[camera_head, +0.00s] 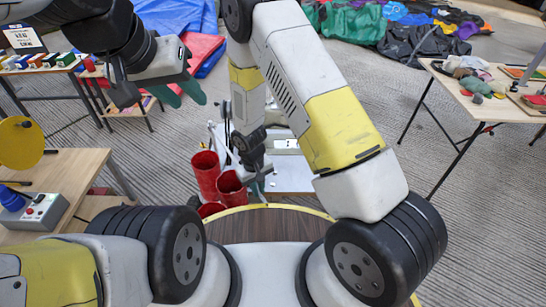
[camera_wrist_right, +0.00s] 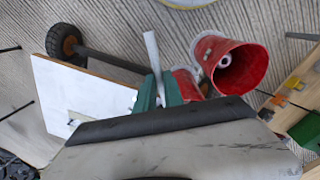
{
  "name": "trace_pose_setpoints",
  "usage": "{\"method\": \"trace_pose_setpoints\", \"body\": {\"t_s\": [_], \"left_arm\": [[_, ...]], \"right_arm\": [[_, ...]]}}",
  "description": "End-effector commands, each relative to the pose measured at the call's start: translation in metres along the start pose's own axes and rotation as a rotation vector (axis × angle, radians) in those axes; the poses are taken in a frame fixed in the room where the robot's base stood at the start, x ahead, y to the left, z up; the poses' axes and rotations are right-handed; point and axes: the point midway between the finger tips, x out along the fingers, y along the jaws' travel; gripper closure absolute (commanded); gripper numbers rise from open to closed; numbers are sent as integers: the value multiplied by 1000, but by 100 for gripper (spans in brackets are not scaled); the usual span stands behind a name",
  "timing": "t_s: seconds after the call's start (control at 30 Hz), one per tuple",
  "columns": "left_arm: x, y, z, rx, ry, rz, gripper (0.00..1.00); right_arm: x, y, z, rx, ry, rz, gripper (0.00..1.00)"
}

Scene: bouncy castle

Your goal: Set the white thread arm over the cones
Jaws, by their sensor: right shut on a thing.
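The white thread arm (camera_wrist_right: 153,50) shows in the right wrist view as a thin white rod rising between the green fingers of my right gripper (camera_wrist_right: 159,86), which is shut on it. In that view the rod stands left of the red cones (camera_wrist_right: 240,68), and I see no cone directly beneath it. The red cones (camera_head: 206,172) also show in the head view, close to my right gripper, whose fingertips are hard to make out there. My left gripper (camera_head: 187,98) is empty at upper left, its green fingers apart, far from the cones.
A white base plate (camera_head: 291,178) lies beside the cones. A wooden table with a control box (camera_head: 42,209) stands at left, and a table of cloth items (camera_head: 462,92) at right. Coloured fabric (camera_head: 415,45) lies at the back. Carpet is clear at right centre.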

Motion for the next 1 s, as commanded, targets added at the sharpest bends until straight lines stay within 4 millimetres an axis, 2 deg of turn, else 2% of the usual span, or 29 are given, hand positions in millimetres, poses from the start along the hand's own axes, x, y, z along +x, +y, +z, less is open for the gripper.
{"method": "trace_pose_setpoints", "body": {"t_s": [0.03,0.2,0.67,0.7,0.8,1.0], "left_arm": [[0,0,0,0,0,0,64],[0,0,0,0,0,0,64],[0,0,0,0,0,0,64],[0,0,0,0,0,0,64],[0,0,0,0,0,0,64],[0,0,0,0,0,0,64]], "right_arm": [[-1,-8,-1,12,0,1,100],[-2,-23,-1,51,-2,0,100],[-2,-32,-2,60,-1,-6,100],[-2,-32,-2,60,0,-7,84],[-2,-32,-2,59,0,-6,66],[-2,-29,-2,61,-2,-3,66]]}}
